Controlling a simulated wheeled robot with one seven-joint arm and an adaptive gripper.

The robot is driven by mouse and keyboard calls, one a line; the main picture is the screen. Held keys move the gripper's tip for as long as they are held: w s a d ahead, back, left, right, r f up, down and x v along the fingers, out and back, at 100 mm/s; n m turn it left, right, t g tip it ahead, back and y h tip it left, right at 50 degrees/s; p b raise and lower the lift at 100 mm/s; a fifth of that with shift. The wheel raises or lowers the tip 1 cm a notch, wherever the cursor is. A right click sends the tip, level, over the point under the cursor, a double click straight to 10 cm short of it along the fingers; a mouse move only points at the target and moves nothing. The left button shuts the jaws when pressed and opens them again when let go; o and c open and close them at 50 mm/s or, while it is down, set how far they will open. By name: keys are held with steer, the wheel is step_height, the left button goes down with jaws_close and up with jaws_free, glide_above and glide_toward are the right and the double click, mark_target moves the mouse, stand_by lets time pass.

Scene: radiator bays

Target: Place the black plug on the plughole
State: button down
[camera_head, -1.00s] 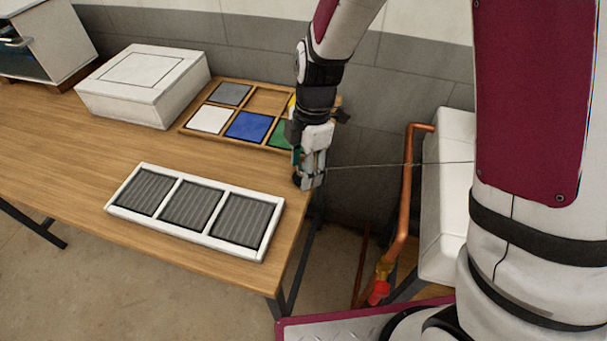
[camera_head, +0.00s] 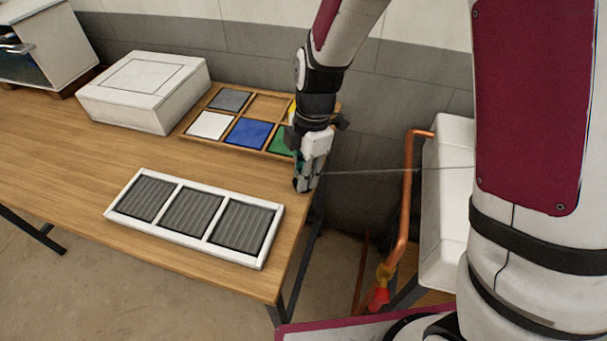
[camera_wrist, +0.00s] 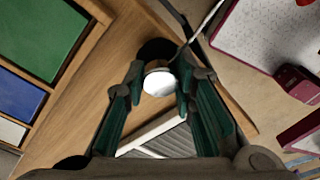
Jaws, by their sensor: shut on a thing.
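The black plug (camera_wrist: 155,49) shows in the wrist view as a dark round shape with a pale round top (camera_wrist: 159,82) between my fingers. My gripper (camera_wrist: 159,76) is shut on it, with the green-padded fingers on either side of the pale top. In the head view my gripper (camera_head: 307,184) points down at the right edge of the wooden table, with the dark plug low at its fingertips. Whether the plug touches the tabletop I cannot tell. A thin cord (camera_head: 400,170) runs from the plug rightward toward the white basin-like unit (camera_head: 448,215). No plughole is visible.
On the table (camera_head: 75,160) are a white three-panel grille frame (camera_head: 117,205), a wooden tray (camera_head: 185,134) of coloured tiles and a white box (camera_head: 130,102). A copper pipe (camera_head: 407,190) with a red-ended valve (camera_head: 378,299) stands between table and white unit. My arm column blocks the right.

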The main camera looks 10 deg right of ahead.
steer(key=shift+r, duration=0.5)
step_height(320, 180, up, 2)
steer(key=shift+r, duration=0.2)
steer(key=s+d+r+p, duration=0.1)
steer(key=s+d+p, duration=0.1)
steer(key=s, duration=1.1)
steer(key=shift+s+d+r+p, duration=0.15)
steer(key=shift+d+p, duration=0.2)
steer(key=shift+d, duration=0.25)
steer(key=shift+p, duration=0.45)
steer(key=shift+s+p, duration=0.15)
steer(key=shift+p, duration=0.3)
steer(key=s+p, duration=0.1)
steer(key=p, duration=0.1)
steer(key=s+p, duration=0.1)
steer(key=p, duration=0.2)
steer(key=shift+d+p, duration=0.25)
steer(key=shift+p, duration=0.05)
